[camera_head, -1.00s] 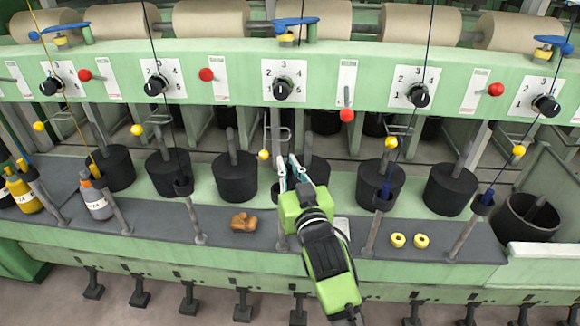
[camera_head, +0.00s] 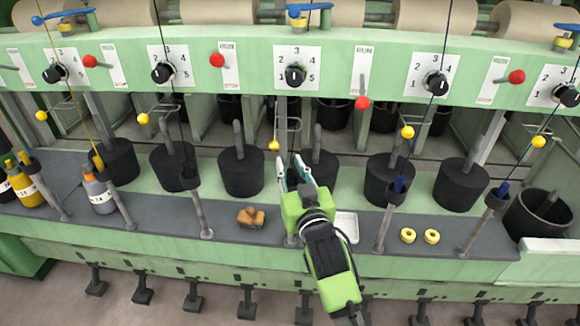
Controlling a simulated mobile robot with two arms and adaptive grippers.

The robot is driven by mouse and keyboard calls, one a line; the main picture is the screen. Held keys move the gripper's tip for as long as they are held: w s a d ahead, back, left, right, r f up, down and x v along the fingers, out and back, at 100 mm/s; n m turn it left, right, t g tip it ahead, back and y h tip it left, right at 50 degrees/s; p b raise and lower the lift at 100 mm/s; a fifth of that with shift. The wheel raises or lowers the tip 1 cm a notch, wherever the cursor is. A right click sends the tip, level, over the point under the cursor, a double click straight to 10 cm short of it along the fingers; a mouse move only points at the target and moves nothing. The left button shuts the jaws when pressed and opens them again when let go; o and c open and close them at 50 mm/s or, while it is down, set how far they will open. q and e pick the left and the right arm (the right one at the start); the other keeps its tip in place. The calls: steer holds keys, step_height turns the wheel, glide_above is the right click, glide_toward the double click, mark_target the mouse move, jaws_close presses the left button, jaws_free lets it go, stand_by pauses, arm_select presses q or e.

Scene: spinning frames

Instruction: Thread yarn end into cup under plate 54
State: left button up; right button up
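My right gripper (camera_head: 288,162) reaches in from the front to the middle of the machine. Its two pale fingers point up and away, near a slim post whose top is hidden behind them. I see no cup at that post and no yarn at the fingers. A white plate with a black dial (camera_head: 295,74) is above the gripper; I cannot read 54 on any plate. Other dark cups on posts stand left (camera_head: 189,178) and right (camera_head: 397,194). A dark yarn drops to the left cup, a blue one to the right cup. My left gripper is not in view.
Black pots (camera_head: 241,172) stand behind the posts. On the grey shelf are a brown lump (camera_head: 250,217), a white tray (camera_head: 347,228), two yellow rings (camera_head: 408,235) and bottles (camera_head: 99,194). Yellow balls on wires (camera_head: 407,132) and red knobs (camera_head: 362,103) stick out.

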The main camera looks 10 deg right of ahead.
steer(key=shift+s, duration=0.15)
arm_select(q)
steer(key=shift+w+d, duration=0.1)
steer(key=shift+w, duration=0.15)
arm_select(e)
steer(key=s, duration=1.1)
steer(key=shift+s+d, duration=0.35)
steer(key=shift+d, duration=0.05)
